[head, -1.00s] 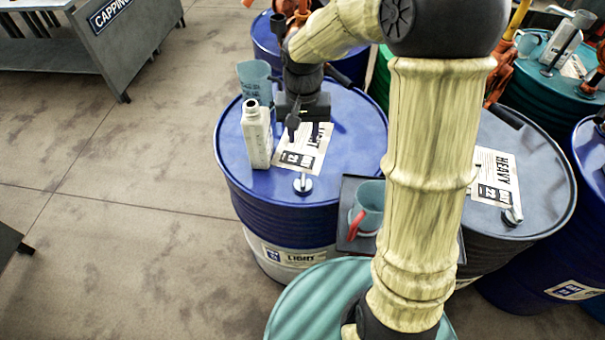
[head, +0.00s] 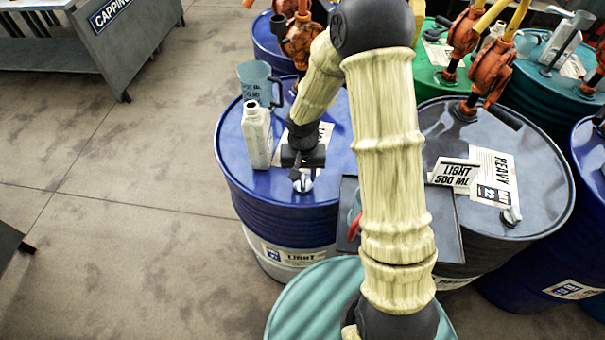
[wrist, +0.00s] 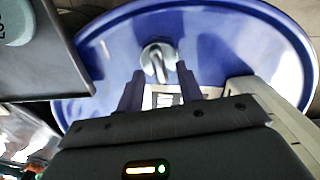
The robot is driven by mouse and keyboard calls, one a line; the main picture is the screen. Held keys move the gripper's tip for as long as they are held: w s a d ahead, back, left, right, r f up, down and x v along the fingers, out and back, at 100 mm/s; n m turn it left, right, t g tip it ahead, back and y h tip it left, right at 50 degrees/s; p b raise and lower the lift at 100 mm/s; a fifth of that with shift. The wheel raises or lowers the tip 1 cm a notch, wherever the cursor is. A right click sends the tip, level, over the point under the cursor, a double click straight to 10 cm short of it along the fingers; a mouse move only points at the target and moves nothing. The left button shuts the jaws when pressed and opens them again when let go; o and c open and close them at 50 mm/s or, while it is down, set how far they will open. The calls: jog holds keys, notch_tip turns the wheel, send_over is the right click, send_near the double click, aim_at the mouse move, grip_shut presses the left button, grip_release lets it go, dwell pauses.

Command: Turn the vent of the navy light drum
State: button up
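The navy light drum (head: 245,185) stands left of my arm in the head view, and its blue top (wrist: 240,45) fills much of the wrist view. Its vent (wrist: 158,52) is a grey round cap with a lever, near the drum's front edge; in the head view the vent (head: 304,184) is partly hidden by my gripper. My gripper (head: 301,177) points down just above it. In the wrist view my gripper (wrist: 160,72) is open, with one dark finger on each side of the vent's lever. Contact cannot be told.
A cream bottle (head: 257,138) and a blue-grey jug (head: 254,82) stand on the drum's left side. A dark tray (head: 347,190) with a mostly hidden red-handled mug (head: 355,226) is right of it.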

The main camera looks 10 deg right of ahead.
jog(key=shift+f, duration=0.45)
grip_shut()
